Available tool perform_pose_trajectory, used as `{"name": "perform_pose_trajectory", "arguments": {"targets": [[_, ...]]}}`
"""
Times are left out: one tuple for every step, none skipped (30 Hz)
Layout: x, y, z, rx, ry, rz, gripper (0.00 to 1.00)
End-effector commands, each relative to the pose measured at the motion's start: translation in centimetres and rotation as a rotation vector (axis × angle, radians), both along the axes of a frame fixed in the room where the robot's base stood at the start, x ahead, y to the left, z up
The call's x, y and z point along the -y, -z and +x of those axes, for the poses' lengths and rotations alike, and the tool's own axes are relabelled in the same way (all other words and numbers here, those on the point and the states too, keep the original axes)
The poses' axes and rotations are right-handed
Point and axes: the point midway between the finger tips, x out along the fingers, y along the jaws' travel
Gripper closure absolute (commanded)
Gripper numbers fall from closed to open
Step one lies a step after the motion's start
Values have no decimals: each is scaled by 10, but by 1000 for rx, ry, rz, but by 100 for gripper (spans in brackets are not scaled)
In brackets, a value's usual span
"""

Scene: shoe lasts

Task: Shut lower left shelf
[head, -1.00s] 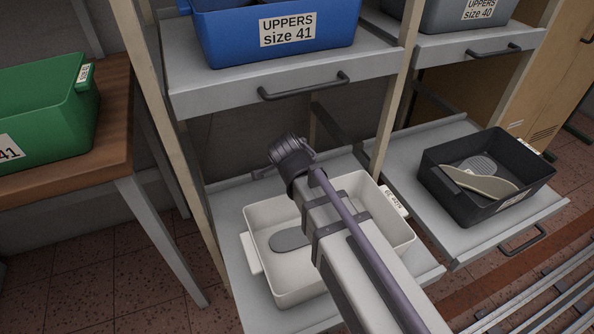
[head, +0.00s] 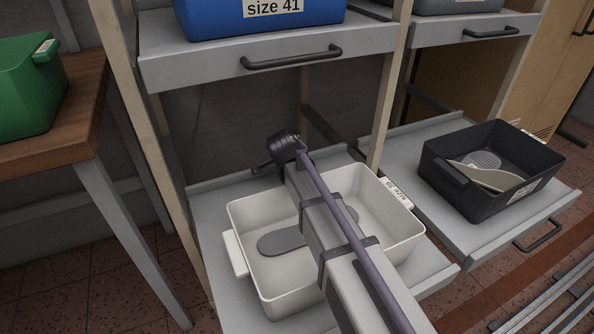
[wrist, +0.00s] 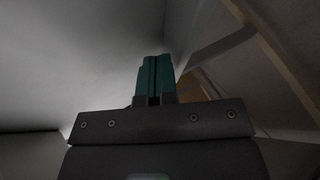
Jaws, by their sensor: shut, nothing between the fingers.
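The lower left shelf (head: 210,200) is pulled out of the rack in the head view. It carries a white bin (head: 350,275) with a dark grey insole (head: 282,241) inside. My arm reaches over the bin from the front, its wrist near the back of the shelf. In the wrist view my gripper (wrist: 155,62) shows its teal fingers closed together with nothing between them. In the head view the fingers are hidden behind the wrist. The front edge and handle of this shelf are out of frame or behind my arm.
The lower right shelf (head: 520,225) is also out and holds a black bin (head: 463,198). Above, the upper left shelf (head: 270,60) carries a blue bin (head: 260,18). A wooden table (head: 75,120) with a green bin (head: 28,95) stands left. Rails (head: 560,305) lie at lower right.

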Motion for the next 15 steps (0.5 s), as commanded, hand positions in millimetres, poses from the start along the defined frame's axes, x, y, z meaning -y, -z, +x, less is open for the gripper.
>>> {"name": "perform_pose_trajectory", "arguments": {"targets": [[-1, 0, 2, 0, 0, 0, 100], [-1, 0, 2, 0, 0, 0, 100], [-1, 0, 2, 0, 0, 0, 100], [-1, 0, 2, 0, 0, 0, 100], [-1, 0, 2, 0, 0, 0, 100], [-1, 0, 2, 0, 0, 0, 100], [-1, 0, 2, 0, 0, 0, 100], [-1, 0, 2, 0, 0, 0, 100], [-1, 0, 2, 0, 0, 0, 100], [-1, 0, 2, 0, 0, 0, 100], [-1, 0, 2, 0, 0, 0, 100], [-1, 0, 3, 0, 0, 0, 100], [-1, 0, 3, 0, 0, 0, 100], [-2, 0, 4, 0, 0, 0, 100], [-3, 0, 7, 0, 0, 0, 100]]}}
